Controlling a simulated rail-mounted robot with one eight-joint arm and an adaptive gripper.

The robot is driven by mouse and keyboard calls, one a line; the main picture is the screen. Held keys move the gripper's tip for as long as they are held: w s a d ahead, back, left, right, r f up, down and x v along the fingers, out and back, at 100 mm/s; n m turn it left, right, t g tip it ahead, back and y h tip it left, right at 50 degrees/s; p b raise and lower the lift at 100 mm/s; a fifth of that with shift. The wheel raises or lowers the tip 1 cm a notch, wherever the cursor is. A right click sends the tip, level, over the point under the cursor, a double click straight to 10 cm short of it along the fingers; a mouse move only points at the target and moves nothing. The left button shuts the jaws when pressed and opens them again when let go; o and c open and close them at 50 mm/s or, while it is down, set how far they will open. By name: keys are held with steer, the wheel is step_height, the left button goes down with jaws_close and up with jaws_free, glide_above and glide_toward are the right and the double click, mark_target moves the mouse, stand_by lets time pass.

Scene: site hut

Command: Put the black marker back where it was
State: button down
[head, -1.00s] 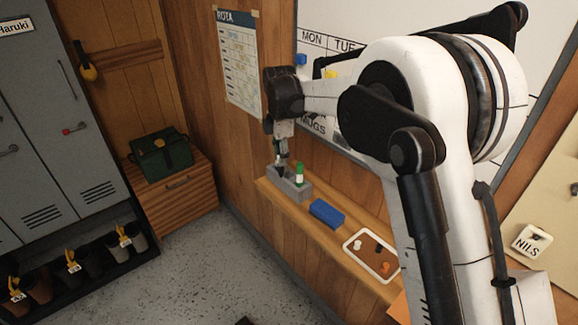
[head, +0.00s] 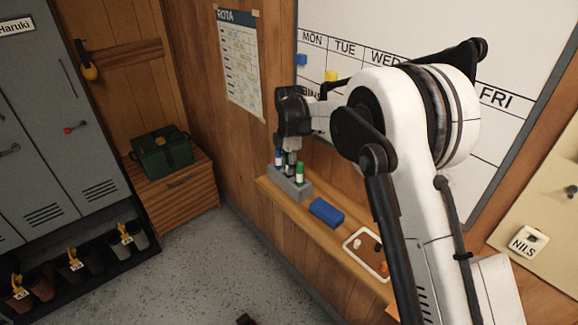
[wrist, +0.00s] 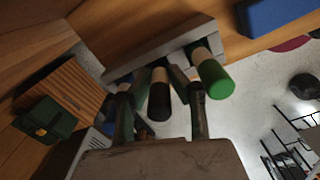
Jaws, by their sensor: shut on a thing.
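The black marker (wrist: 159,95) is between my gripper's two fingers in the wrist view. My gripper (head: 289,170) is shut on it, over the middle of the grey marker holder (head: 292,190). The marker's far end meets the holder (wrist: 150,62) in the wrist view; I cannot tell how deep it sits. The green marker (head: 300,174) stands upright in the holder, right of my gripper, and shows close beside it in the wrist view (wrist: 210,76). The blue marker (head: 279,158) stands on the left side, partly hidden by a finger in the wrist view.
The holder stands at the left end of a wooden ledge (head: 262,188). A blue block (head: 327,212) lies on the ledge to the right, then a white-rimmed tray (head: 352,238) with small objects. A whiteboard (head: 400,30) hangs above. A green bag (head: 160,150) rests on the cabinet at left.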

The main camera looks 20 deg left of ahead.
steer(key=c, duration=1.9)
jaws_free()
steer(key=shift+f, duration=0.1)
step_height(320, 180, up, 12)
steer(key=shift+r+b, duration=0.15)
steer(key=shift+b, duration=0.35)
steer(key=shift+d, duration=0.15)
